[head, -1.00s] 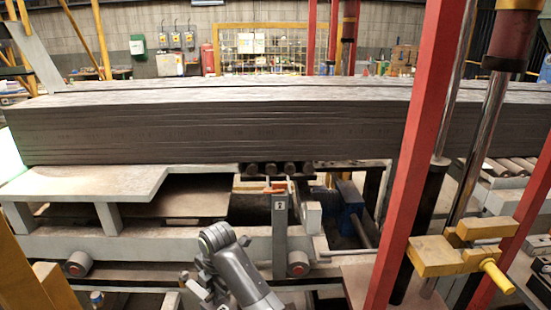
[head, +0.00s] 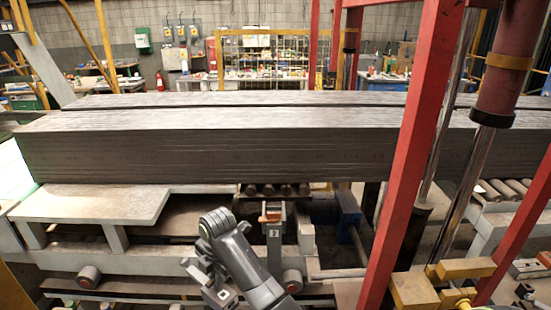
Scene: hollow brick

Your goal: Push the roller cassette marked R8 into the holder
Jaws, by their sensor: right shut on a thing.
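My right gripper (head: 203,275) is low in the middle of the head view, partly hidden by its own wrist. It is shut on a small grey piece (head: 225,296) with a pale patch, near the bottom edge; I cannot read R8 on it. To its right, a grey upright (head: 274,240) carries a dark label with a pale mark and an orange piece on top (head: 270,217). Several dark rollers (head: 275,190) sit side by side just behind it, under the stack's lower edge. I cannot tell which part is the holder. My left gripper is not in view.
A long stack of grey slabs (head: 200,158) spans the view behind my arm. A red post (head: 412,150) and a yellow clamp block (head: 465,268) stand on the right. A pale plate (head: 95,203) lies at left. A blue cylinder (head: 348,214) is right of the upright.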

